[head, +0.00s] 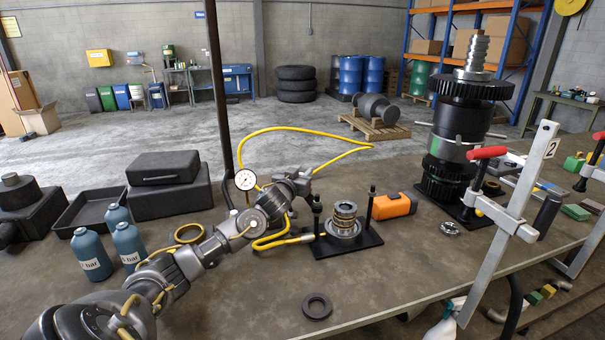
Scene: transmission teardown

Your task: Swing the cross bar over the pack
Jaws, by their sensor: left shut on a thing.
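The left post (317,212) is next to my left gripper, and the right post (370,203) stands free. My left gripper (303,184) is above and left of the pack, shut on a dark part beside the left post. That part looks like the cross bar, but the gripper mostly hides it. No bar spans the top of the pack. My right gripper is not in view.
A yellow hose (290,129) loops behind the pack, with a gauge (245,180) beside my arm. A dark ring (317,306) lies in front. A tall gear assembly (455,140) and clamp (515,215) stand right.

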